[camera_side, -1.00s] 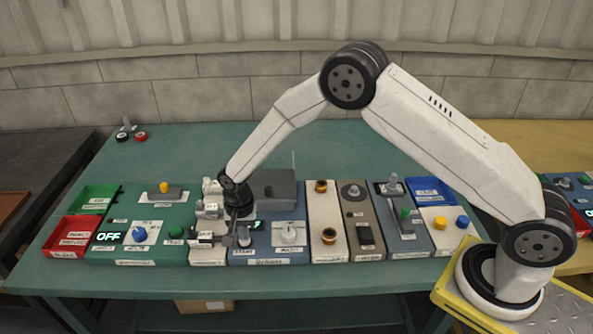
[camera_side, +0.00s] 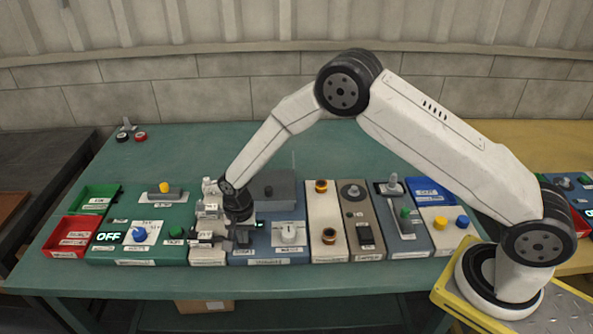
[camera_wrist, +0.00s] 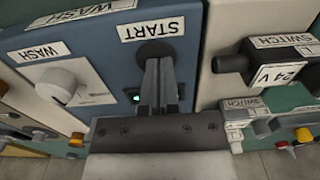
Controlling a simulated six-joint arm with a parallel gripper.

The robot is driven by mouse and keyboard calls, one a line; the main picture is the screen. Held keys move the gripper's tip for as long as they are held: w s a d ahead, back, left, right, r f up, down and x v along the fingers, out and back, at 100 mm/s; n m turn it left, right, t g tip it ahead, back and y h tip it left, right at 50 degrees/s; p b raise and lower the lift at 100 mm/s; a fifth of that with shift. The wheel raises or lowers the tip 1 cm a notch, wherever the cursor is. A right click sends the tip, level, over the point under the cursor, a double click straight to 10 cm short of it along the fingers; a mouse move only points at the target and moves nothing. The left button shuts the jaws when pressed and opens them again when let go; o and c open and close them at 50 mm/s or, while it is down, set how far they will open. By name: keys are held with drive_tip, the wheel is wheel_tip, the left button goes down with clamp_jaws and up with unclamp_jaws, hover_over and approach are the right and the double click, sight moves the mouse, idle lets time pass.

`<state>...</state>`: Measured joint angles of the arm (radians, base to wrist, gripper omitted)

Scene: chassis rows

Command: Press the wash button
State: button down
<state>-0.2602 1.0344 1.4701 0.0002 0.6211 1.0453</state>
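The wash panel (camera_wrist: 95,45) is a blue-grey box with a START label and WASH labels. In the wrist view its dark round START button (camera_wrist: 155,49) sits beside the START label, partly hidden by my fingers. My gripper (camera_wrist: 157,62) is shut and empty, its two fingers together with the tips at the button. I cannot tell whether they touch it or how far it is pressed. In the side view, my gripper (camera_side: 243,237) is low over the left part of the wash panel (camera_side: 270,258) and hides the button. A small green-lit display (camera_wrist: 180,93) shows beside the fingers.
A white WASH dial (camera_wrist: 62,83) is on the same panel. A pale panel with 24 V switches (camera_wrist: 275,70) stands close beside the fingers. A grey box (camera_side: 275,188) sits behind the wash panel.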

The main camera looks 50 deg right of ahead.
drive_tip(key=shift+s+d+f, duration=0.15)
drive_tip(key=shift+s+f, duration=0.2)
drive_tip(key=shift+s, duration=0.05)
wheel_tip(320, 180, up, 15)
drive_tip(key=shift+w+f, duration=0.15)
drive_tip(key=shift+w, duration=0.25)
idle(0.3)
drive_tip(key=s+d+r+n+t, duration=0.1)
drive_tip(key=s+d+n, duration=0.3)
drive_tip(key=s, duration=0.7)
drive_tip(key=s+d+r+n+t, duration=0.1)
drive_tip(key=s+d+r+n, duration=0.1)
drive_tip(key=s+d+n, duration=0.3)
drive_tip(key=s+d, duration=0.4)
drive_tip(key=s, duration=0.1)
drive_tip(key=shift+s, duration=0.4)
